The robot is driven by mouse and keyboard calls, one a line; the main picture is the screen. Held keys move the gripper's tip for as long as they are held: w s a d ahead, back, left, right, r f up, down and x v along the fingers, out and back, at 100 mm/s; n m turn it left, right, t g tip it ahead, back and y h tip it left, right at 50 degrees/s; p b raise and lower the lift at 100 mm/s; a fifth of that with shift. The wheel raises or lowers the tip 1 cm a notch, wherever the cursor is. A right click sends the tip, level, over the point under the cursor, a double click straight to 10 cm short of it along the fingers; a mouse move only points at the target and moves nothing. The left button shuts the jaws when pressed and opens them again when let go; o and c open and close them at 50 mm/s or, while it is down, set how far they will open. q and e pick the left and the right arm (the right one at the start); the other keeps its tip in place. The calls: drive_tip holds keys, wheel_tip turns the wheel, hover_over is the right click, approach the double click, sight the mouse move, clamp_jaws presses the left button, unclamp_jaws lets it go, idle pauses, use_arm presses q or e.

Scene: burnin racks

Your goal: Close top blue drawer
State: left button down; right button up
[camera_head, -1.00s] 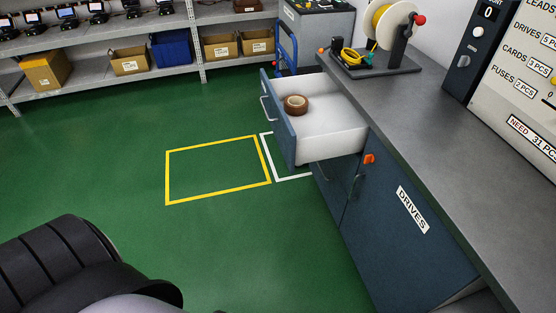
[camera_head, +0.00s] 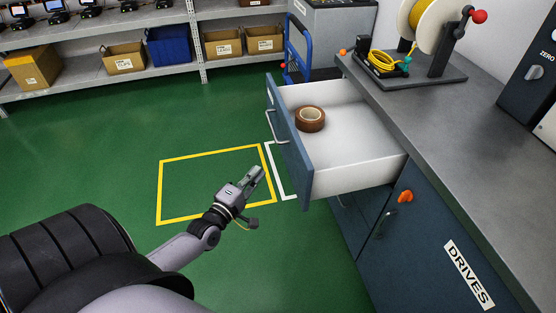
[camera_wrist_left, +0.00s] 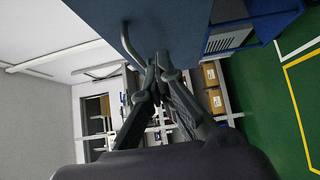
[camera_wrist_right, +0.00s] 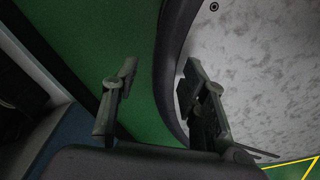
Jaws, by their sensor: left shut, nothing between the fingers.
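The top blue drawer (camera_head: 292,140) is pulled out of the blue cabinet (camera_head: 425,240) under the grey worktop. Its white inside holds a brown roll of tape (camera_head: 310,119). Its metal handle (camera_head: 276,128) is on the front panel. My left gripper (camera_head: 258,174) is shut and empty, in front of the drawer front and lower in the picture than the handle. In the left wrist view its fingertips (camera_wrist_left: 160,66) show close to the handle (camera_wrist_left: 129,45); contact cannot be told. My right gripper (camera_wrist_right: 160,80) is open and empty in the right wrist view and out of the head view.
The grey worktop (camera_head: 440,125) carries a yellow wire spool (camera_head: 418,18). An orange knob (camera_head: 405,196) is on the cabinet. Shelves with cardboard boxes (camera_head: 125,60) and a blue bin (camera_head: 168,46) stand behind. Green floor with a yellow-taped rectangle (camera_head: 160,190) is clear left of the drawer.

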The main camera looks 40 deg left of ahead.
use_arm(q)
drive_tip(key=w, duration=0.3)
drive_tip(key=w+d, duration=0.1)
drive_tip(key=w, duration=0.1)
drive_tip(key=w+d, duration=0.1)
drive_tip(key=w, duration=0.2)
drive_tip(key=shift+w+f+p, duration=0.1)
drive_tip(key=shift+w+p, duration=0.25)
use_arm(e)
drive_tip(key=shift+w+a+r, duration=0.45)
drive_tip(key=shift+w+a, duration=0.05)
drive_tip(key=shift+w, duration=0.3)
drive_tip(key=shift+s, duration=0.15)
